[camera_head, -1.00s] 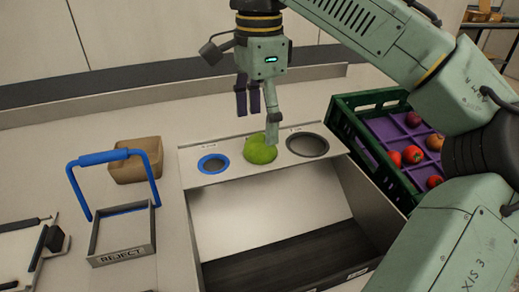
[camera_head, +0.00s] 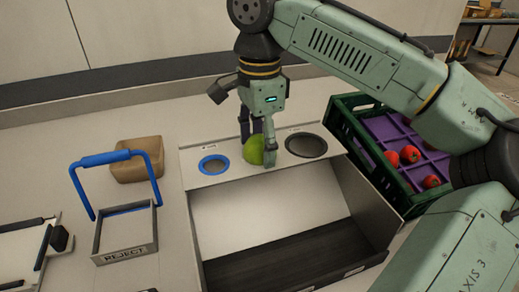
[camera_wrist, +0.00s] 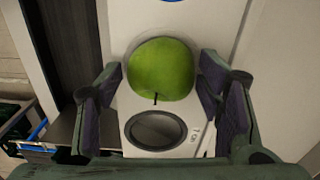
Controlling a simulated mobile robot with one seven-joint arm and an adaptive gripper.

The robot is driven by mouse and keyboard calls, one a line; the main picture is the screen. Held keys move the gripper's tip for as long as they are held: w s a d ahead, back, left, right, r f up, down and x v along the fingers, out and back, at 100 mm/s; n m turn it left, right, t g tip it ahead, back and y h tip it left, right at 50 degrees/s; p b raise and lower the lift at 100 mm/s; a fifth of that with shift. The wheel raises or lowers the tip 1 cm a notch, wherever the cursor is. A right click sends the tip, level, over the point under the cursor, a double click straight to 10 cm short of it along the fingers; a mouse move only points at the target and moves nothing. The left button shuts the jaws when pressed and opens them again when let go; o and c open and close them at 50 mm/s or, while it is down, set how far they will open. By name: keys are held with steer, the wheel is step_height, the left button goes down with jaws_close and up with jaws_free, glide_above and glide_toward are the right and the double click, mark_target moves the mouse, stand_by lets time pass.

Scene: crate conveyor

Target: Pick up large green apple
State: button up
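The large green apple (camera_head: 253,151) sits on the light top panel between a blue-rimmed hole and a dark-rimmed hole. In the wrist view the apple (camera_wrist: 160,70) lies between my two fingertips, its stem toward the camera. My gripper (camera_head: 258,150) is low over the panel, with a finger on either side of the apple. In the wrist view my gripper (camera_wrist: 160,80) is spread, the fingertips very close to the apple's sides. Contact is not clear. In the head view the fingers cover part of the apple.
The blue-rimmed hole (camera_head: 214,165) is left of the apple, the dark-rimmed hole (camera_head: 306,145) right. A green crate (camera_head: 343,125) with purple lining and several red fruits stands at right.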

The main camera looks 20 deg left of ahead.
steer(key=c, duration=1)
steer(key=shift+o, duration=0.2)
steer(key=shift+r, duration=0.1)
